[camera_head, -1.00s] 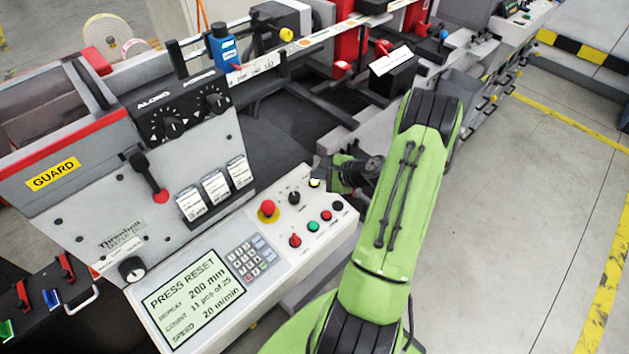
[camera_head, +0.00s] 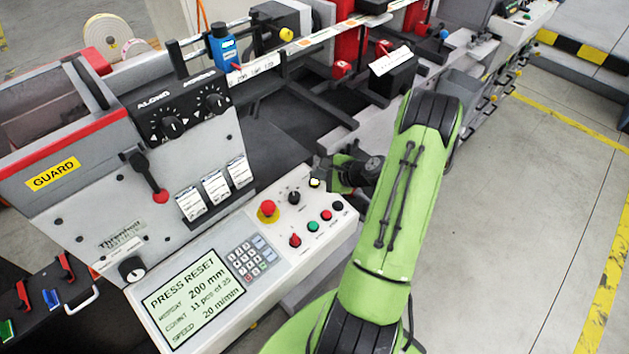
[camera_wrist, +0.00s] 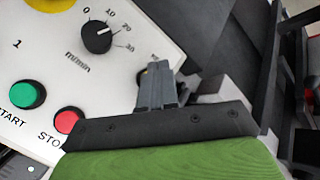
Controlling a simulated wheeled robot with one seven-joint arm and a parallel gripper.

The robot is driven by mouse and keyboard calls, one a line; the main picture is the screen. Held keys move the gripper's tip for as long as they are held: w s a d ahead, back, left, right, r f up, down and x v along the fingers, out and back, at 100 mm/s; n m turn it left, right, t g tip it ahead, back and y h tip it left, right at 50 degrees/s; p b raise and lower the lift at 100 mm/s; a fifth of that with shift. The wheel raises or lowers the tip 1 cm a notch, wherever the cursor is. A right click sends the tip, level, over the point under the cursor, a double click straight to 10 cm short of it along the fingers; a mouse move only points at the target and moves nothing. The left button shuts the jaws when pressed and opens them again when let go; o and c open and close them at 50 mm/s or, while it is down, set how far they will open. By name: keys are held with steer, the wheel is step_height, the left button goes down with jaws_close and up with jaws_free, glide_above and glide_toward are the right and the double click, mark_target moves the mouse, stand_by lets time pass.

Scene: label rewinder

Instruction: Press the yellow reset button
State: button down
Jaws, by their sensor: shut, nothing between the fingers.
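The yellow reset button (camera_head: 314,183) shows as a small pale-yellow spot at the upper right of the white control panel (camera_head: 215,240), right of the black knob. My gripper (camera_head: 320,178) is at the button's edge, with its fingertips over or right beside it. In the wrist view my gripper (camera_wrist: 157,78) is shut and empty, its fingertips low over the panel to the right of the speed knob. The fingers hide most of the button there. I cannot tell whether they touch it. The panel's screen (camera_head: 188,299) reads "PRESS RESET".
A red mushroom button on a yellow base (camera_head: 268,209) and the black speed knob (camera_head: 294,197) lie left of my gripper. Red, green (camera_head: 313,227) and other buttons sit in a row nearer the front. Machine parts stand behind the panel; the floor at right is open.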

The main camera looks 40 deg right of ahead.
mark_target(320, 189)
steer(key=shift+f+b, duration=0.35)
steer(key=shift+f, duration=0.1)
steer(key=shift+w+f+b, duration=0.1)
steer(key=shift+f+b, duration=0.3)
steer(key=shift+f, duration=0.05)
stand_by(0.4)
stand_by(0.4)
steer(key=shift+r+p, duration=0.65)
steer(key=shift+r, duration=0.25)
steer(key=r+p, duration=0.2)
steer(key=s+r+p, duration=0.1)
steer(key=r, duration=0.2)
steer(key=shift+p, duration=0.35)
